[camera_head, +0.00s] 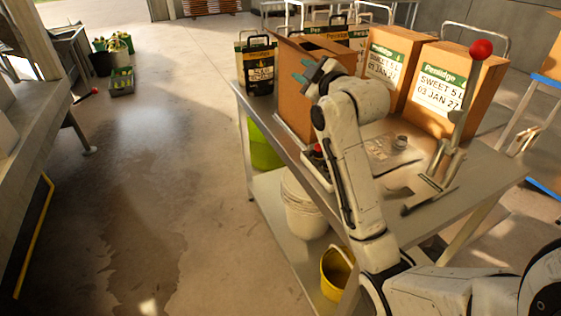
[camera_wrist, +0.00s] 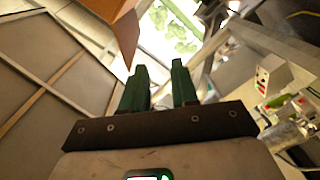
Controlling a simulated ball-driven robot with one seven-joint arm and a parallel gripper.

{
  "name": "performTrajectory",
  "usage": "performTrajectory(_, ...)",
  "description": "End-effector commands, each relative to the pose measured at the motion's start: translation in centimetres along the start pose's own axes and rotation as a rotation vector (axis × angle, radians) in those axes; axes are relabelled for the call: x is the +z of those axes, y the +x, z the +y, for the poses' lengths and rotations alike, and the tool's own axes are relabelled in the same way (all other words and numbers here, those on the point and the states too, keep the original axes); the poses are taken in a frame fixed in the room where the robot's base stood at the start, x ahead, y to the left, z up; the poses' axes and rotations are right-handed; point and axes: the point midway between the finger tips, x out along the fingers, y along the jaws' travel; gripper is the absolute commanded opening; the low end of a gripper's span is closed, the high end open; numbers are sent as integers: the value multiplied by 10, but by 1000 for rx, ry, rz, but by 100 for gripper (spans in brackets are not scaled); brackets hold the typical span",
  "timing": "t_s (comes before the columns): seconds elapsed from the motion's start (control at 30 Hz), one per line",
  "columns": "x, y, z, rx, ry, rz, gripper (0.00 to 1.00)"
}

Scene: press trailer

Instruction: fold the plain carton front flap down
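The plain brown carton (camera_head: 296,105) stands on the metal table, its top at least partly open. A raised brown panel at its near left edge looks like the front flap (camera_head: 289,52); where flap and wall meet is hard to tell. My gripper (camera_head: 304,70) is at the carton's upper near side, its teal fingers apart, and hides part of it. In the wrist view my gripper (camera_wrist: 160,66) is open with nothing between the fingers. A brown cardboard edge (camera_wrist: 122,30) is above and left of the fingertips there; contact is not visible.
A lever press with a red knob (camera_head: 481,49) stands on the right of the table (camera_head: 450,212). A white bucket (camera_head: 303,208) is below. The floor at left is largely clear.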

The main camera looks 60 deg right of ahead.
Motion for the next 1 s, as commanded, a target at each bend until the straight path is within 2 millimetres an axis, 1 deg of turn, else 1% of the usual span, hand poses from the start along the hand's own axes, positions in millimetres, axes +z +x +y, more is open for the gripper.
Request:
performTrajectory(0.03,4,1,-14,-14,10,-3,29)
performTrajectory(0.47,26,-2,-87,-109,99,-38,29)
performTrajectory(1.0,52,-11,-180,-232,202,-95,29)
